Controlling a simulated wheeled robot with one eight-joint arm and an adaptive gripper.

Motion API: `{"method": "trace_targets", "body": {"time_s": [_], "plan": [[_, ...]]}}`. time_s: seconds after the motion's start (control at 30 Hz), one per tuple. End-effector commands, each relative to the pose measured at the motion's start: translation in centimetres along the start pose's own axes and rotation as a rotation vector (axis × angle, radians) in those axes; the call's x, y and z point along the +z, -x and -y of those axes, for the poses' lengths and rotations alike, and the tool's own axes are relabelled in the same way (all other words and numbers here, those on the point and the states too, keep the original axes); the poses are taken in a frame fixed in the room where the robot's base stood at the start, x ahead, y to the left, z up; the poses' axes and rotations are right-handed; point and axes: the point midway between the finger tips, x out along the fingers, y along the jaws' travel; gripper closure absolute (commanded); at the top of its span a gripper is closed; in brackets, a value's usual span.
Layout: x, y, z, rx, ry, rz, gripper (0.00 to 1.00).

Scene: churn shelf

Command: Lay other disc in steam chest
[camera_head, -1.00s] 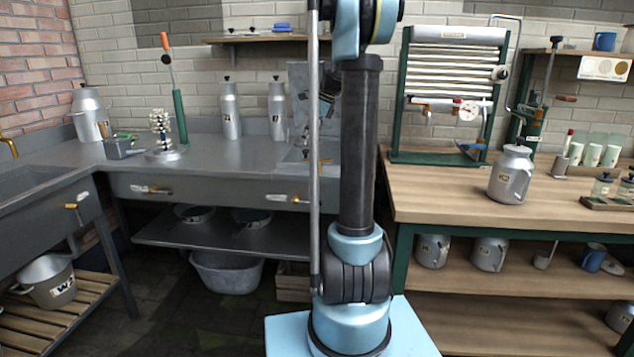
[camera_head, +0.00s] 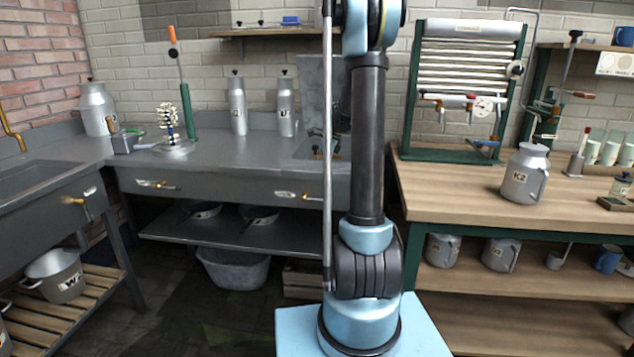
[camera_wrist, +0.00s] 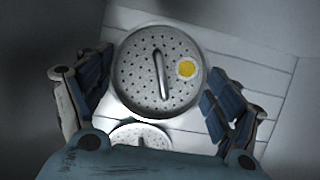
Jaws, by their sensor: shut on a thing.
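In the wrist view my gripper (camera_wrist: 164,82) is shut on a round perforated metal disc (camera_wrist: 140,78) with a raised bar handle and a yellow dot. A finger is at each side of its rim. A second perforated disc (camera_wrist: 139,132) shows below it, partly hidden by the held disc and my gripper's body. Behind them is a pale panelled surface with dark lines. In the head view, a grey box with a raised lid (camera_head: 316,90), which appears to be the steam chest, stands on the grey counter. My arm hides part of it, and my gripper is not clearly visible there.
The grey counter (camera_head: 232,152) carries two tall cans (camera_head: 238,108) and a green-handled lever stand (camera_head: 186,105). A wooden bench (camera_head: 450,185) at right holds a roller press (camera_head: 468,75) and a metal jug (camera_head: 525,172). Open floor lies in front of the counter.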

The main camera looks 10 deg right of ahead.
Motion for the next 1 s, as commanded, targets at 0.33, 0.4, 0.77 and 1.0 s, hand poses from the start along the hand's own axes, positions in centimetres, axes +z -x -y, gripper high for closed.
{"method": "trace_targets", "body": {"time_s": [0.33, 0.4, 0.77, 1.0], "plan": [[-1.2, -3.0, 0.0, 0.000, 0.000, 0.000, 0.42], [-1.5, -3.6, 0.0, 0.000, 0.000, 0.000, 0.42], [-1.7, -3.9, 0.0, 0.000, -0.001, 0.000, 0.11], [-1.7, -3.9, 0.0, 0.000, -0.001, 0.000, 0.00]]}}
